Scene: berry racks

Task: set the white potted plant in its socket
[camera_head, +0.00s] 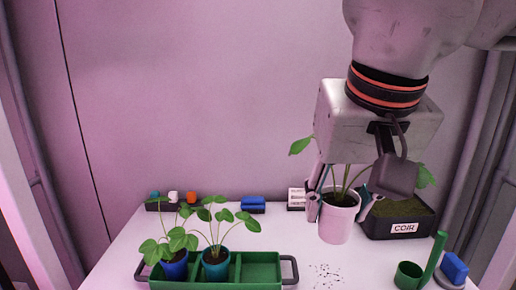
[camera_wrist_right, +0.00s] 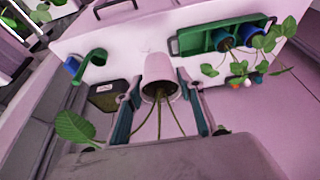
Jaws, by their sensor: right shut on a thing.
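The white potted plant (camera_head: 336,226) is upright at the right of the table, with dark soil and green leaves. My right gripper (camera_head: 343,203) is shut on its pot, one finger on each side. In the right wrist view the white pot (camera_wrist_right: 159,70) shows between the fingers (camera_wrist_right: 160,108). I cannot tell whether its base touches the table. The green tray (camera_head: 262,284) stands to its left at the front. A blue potted plant (camera_head: 174,269) and a teal potted plant (camera_head: 215,268) fill its left and middle sockets; the right socket (camera_head: 260,270) is empty. My left gripper is not in view.
A black box of soil labelled COIR (camera_head: 404,229) stands right of the white pot. A green scoop (camera_head: 410,275) and a blue block (camera_head: 454,267) are at the front right. A blue item (camera_head: 253,204) lies at the back. Scattered dark crumbs (camera_head: 326,274) lie between tray and scoop.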

